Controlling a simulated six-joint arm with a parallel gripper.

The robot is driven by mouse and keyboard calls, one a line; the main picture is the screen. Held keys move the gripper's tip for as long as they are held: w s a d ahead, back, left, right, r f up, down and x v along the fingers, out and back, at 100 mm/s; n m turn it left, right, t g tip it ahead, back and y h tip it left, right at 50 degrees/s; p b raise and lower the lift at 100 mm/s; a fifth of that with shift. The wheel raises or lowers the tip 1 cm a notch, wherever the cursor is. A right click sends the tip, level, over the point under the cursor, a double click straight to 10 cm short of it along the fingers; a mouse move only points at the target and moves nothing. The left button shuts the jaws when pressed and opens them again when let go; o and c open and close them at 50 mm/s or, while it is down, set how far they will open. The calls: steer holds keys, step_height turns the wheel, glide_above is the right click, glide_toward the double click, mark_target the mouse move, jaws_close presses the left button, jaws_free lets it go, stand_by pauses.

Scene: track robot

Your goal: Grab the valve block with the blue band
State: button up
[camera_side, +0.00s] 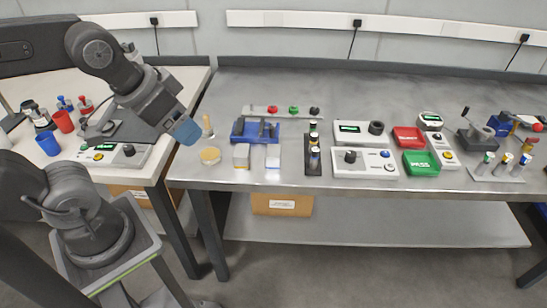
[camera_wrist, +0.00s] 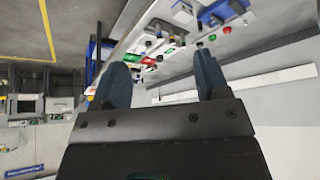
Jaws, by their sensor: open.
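Two small pale blocks stand near the front edge of the metal bench, in front of a blue fixture (camera_side: 255,131). The right block (camera_side: 273,155) shows a blue tint low on its front, which looks like the blue band. The left block (camera_side: 241,155) has a tan tint low down. My gripper (camera_side: 187,131) is in the air left of both blocks, above the gap between the two benches, touching neither. In the wrist view my gripper (camera_wrist: 160,68) has its two blue fingers apart with nothing between them.
A round tan disc (camera_side: 210,155) and a small upright peg (camera_side: 207,126) stand left of the blocks. A black rack (camera_side: 313,155) with vials stands right. Farther right are white instruments (camera_side: 364,162), a red tray (camera_side: 408,138) and a green tray (camera_side: 421,162).

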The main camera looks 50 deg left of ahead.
steer(key=shift+o, duration=0.2)
steer(key=n+g+y, duration=0.2)
steer(key=n+y, duration=0.1)
steer(key=n, duration=0.6)
glide_above(274, 151)
steer(key=s+d, duration=0.1)
steer(key=d, duration=0.1)
steer(key=f, duration=1.9)
steer(key=shift+s+a+f, duration=0.2)
steer(key=shift+a+f, duration=0.05)
steer(key=shift+f, duration=0.05)
steer(key=shift+s+x, duration=0.15)
steer(key=shift+x, duration=1.45)
steer(key=shift+s+x, duration=0.1)
steer(key=shift+x, duration=1.5)
steer(key=shift+c, duration=0.4)
steer(key=c, duration=1.1)
